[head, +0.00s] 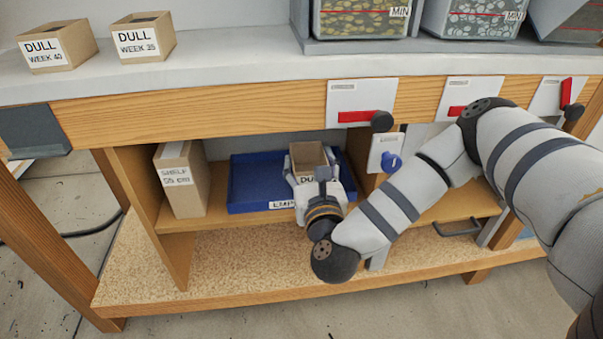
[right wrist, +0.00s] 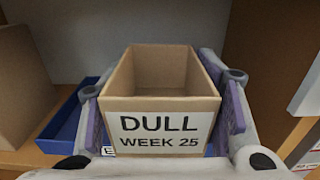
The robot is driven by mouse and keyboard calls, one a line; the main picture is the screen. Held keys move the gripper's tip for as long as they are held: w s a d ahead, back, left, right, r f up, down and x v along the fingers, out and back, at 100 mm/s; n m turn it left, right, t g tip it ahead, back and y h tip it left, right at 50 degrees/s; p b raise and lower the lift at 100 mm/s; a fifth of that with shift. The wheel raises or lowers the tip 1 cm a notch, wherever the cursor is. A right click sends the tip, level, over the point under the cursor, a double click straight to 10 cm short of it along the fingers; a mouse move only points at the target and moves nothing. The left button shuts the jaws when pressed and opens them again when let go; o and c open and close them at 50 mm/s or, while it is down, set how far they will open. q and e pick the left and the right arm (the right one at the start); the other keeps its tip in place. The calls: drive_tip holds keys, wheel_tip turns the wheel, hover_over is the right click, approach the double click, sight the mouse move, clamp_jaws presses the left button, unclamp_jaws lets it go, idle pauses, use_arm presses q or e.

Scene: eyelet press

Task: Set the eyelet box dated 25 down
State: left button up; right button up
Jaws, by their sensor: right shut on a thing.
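The eyelet box dated 25 (head: 308,157) is a small open-topped cardboard box, upright, in the lower shelf bay. Its label reads "DULL WEEK 25" in the right wrist view (right wrist: 160,135), and its inside looks empty there. My right gripper (head: 312,170) is shut on the box, with a finger pad on each side of it. The box is over the right part of a blue tray (head: 246,205). I cannot tell whether it touches the tray floor. The tray's front label is partly hidden by the gripper. My left gripper is not in view.
A tall cardboard box marked "SHELF" (head: 181,185) stands left of the tray. A wooden divider (head: 362,150) rises to the right, and the bench apron (head: 220,107) hangs above. Boxes for week 40 (head: 57,50) and week 35 (head: 144,40) stand on the benchtop.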

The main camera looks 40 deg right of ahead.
sight(305, 148)
drive_tip(key=x, duration=0.6)
drive_tip(key=shift+w+d, duration=0.1)
drive_tip(key=shift+w, duration=0.05)
drive_tip(key=f+b, duration=0.1)
drive_tip(key=f, duration=0.3)
drive_tip(key=f+b, duration=0.1)
drive_tip(key=f, duration=0.2)
drive_tip(key=shift+w+d+b, duration=0.15)
drive_tip(key=shift+w+b, duration=0.2)
drive_tip(key=shift+f+b, duration=0.45)
drive_tip(key=shift+f, duration=0.15)
drive_tip(key=o, duration=1.2)
